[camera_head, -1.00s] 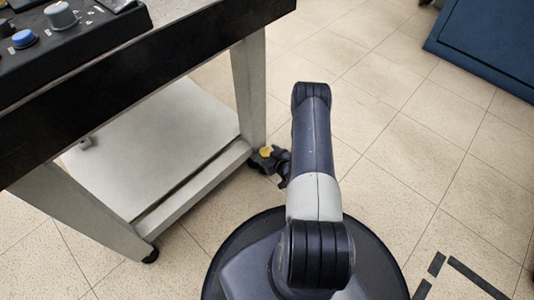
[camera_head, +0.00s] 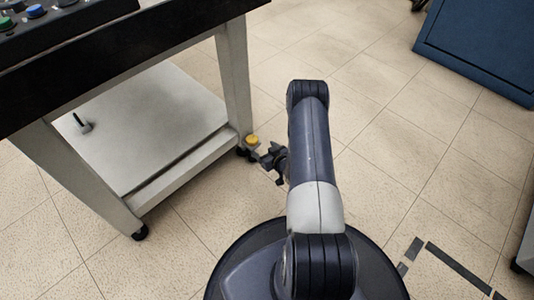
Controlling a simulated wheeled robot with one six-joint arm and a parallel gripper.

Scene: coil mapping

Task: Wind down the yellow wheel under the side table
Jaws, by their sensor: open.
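The yellow wheel (camera_head: 252,140) is a small yellow disc low at the foot of the side table's right leg, just above a dark caster. The side table (camera_head: 180,128) has a black top, pale legs and a lower shelf. My gripper (camera_head: 260,158) is low near the floor, just right of and slightly below the yellow wheel in the picture. It is open and appears apart from the wheel, with nothing seen in it. Its fingertips are small and dark here, so the exact gap to the wheel is hard to tell.
A control box (camera_head: 60,22) with coloured knobs sits on the table top. A dark upright peg (camera_head: 82,124) stands on the lower shelf. A blue cabinet (camera_head: 480,50) is at the upper right. Tiled floor (camera_head: 400,150) between them is clear, with dark tape marks (camera_head: 455,268) at lower right.

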